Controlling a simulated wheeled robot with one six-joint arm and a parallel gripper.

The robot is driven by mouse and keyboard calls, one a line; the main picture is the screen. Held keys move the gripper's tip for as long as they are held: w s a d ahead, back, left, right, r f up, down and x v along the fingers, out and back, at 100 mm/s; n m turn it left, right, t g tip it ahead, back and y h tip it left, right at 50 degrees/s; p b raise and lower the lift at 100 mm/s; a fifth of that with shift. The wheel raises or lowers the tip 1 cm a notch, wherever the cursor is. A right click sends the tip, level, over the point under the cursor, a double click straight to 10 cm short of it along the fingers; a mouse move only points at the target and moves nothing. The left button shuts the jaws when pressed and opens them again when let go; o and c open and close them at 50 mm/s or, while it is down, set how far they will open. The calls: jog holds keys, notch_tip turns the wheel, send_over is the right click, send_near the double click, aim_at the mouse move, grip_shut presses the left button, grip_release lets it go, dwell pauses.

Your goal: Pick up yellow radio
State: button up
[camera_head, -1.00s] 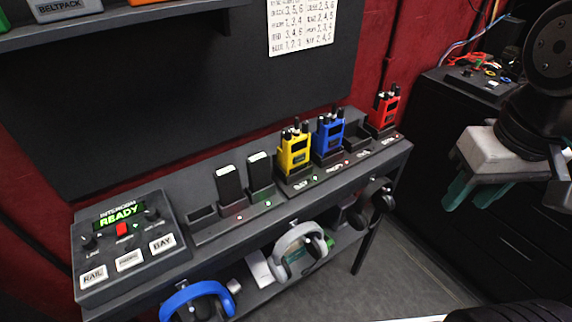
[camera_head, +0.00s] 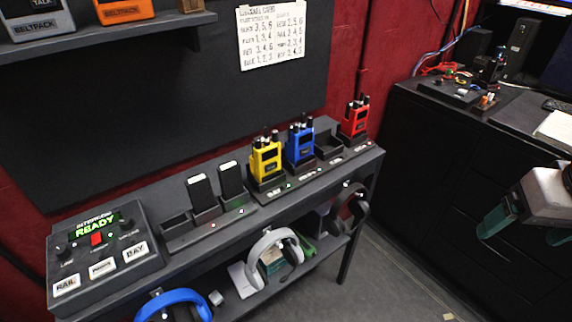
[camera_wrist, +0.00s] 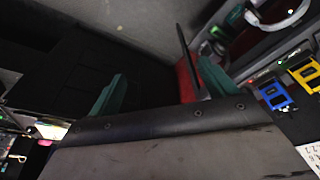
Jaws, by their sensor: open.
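The yellow radio (camera_head: 266,160) stands upright in a charger slot on the dark bench, left of the blue radio (camera_head: 299,143). In the wrist view the yellow radio (camera_wrist: 309,76) is at the right edge, partly cut off, beside the blue radio (camera_wrist: 274,95). My gripper (camera_head: 520,222) is at the right edge of the head view, well right of the bench and apart from the radios. Its green fingers (camera_wrist: 160,85) are spread apart with nothing between them.
A red radio (camera_head: 355,118) stands right of the blue one, past an empty slot (camera_head: 328,147). An intercom box (camera_head: 103,250) is on the bench's left end. Headphones hang along the bench front. A black cabinet (camera_head: 440,170) stands on the right, and a shelf (camera_head: 110,35) overhangs at upper left.

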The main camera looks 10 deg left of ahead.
jog(key=w+a+f+n+t+y, duration=0.1)
jog(key=w+a+f+t, duration=0.1)
jog(key=w+a, duration=0.35)
jog(key=w+a+f+n+t+y, duration=0.1)
jog(key=w+a+f+n+t, duration=0.15)
jog(key=w, duration=0.55)
jog(key=n+t+y, duration=0.4)
jog(key=y, duration=0.3)
send_near(270, 151)
jog(key=w+d+f, duration=0.2)
jog(key=w+d, duration=0.5)
jog(key=w, duration=0.1)
jog(key=s+a+y, duration=0.1)
jog(key=a, duration=0.1)
jog(key=s+a+f+n+y, duration=0.1)
jog(key=a+y, duration=0.1)
jog(key=a, duration=0.1)
jog(key=s+a+n+y, duration=0.1)
jog(key=s+a, duration=0.1)
jog(key=a, duration=0.1)
jog(key=shift+s+a+f+y, duration=0.1)
jog(key=shift+a+f+y, duration=0.05)
jog(key=shift+f+y, duration=0.2)
jog(key=x, duration=0.7)
jog(key=shift+a+r, duration=0.2)
jog(key=shift+r, duration=0.2)
jog(key=c, duration=1.2)
